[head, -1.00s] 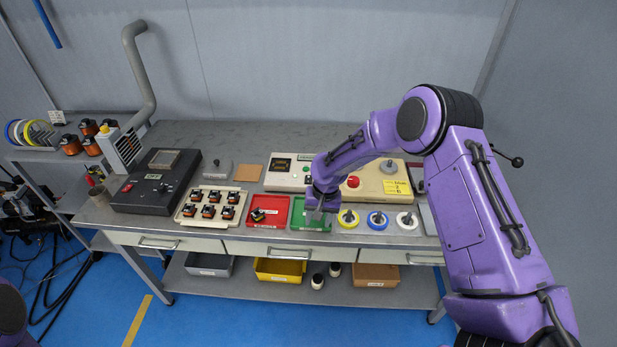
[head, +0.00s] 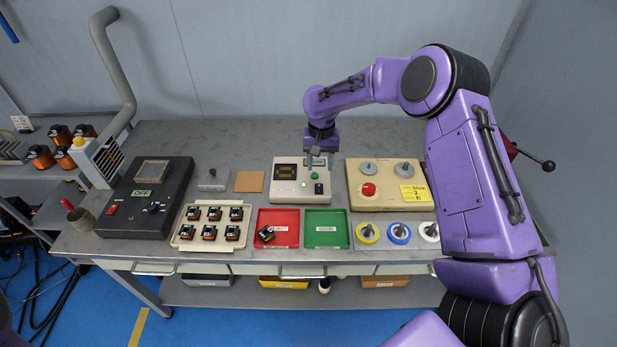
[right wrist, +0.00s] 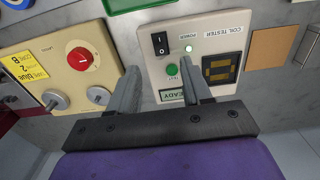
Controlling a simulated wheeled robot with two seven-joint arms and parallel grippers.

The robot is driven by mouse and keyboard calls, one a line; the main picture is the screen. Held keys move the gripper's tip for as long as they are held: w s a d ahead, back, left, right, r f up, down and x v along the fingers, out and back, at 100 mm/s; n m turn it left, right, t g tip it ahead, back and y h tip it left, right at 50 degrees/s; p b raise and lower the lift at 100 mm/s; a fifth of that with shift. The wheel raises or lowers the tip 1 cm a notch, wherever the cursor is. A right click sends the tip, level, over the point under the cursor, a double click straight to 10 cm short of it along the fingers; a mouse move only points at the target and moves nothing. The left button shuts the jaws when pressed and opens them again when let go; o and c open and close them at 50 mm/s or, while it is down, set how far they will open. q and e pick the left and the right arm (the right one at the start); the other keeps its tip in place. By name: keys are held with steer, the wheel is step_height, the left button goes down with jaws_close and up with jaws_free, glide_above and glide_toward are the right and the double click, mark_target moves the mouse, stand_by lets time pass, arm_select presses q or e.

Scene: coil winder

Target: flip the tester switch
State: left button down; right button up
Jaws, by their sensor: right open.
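The coil tester (head: 286,195) is a pale box on the bench. In the right wrist view its panel (right wrist: 208,35) carries a black rocker switch (right wrist: 160,43), a lit green power light (right wrist: 188,47), a green test button (right wrist: 171,70), a dark display (right wrist: 220,68) and a READY screen (right wrist: 174,95). My right gripper (head: 319,160) is over the back right part of the tester, pointing down. In the right wrist view its fingers (right wrist: 160,63) are apart and empty, with the switch beyond the gap between them. I cannot tell whether they touch the panel. My left gripper is not in view.
A red tray (head: 288,214) holding a coil and an empty green tray (head: 327,214) lie in front of the tester. A beige box with a red knob (head: 368,189) stands to its right. A cork-coloured pad (head: 249,181) lies to its left, with bare bench behind.

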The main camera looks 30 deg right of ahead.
steer(key=p, duration=0.2)
glide_above(319, 193)
steer(key=f, duration=0.5)
steer(key=shift+s+d+f, duration=0.1)
steer(key=shift+s+f, duration=0.15)
steer(key=shift+f, duration=0.05)
steer(key=f, duration=0.2)
steer(key=w+f+p, duration=0.1)
steer(key=f, duration=0.1)
steer(key=shift+f, duration=0.25)
steer(key=shift+s+r, duration=0.15)
steer(key=shift+s, duration=0.05)
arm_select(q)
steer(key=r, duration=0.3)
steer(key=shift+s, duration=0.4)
arm_select(e)
jaws_close()
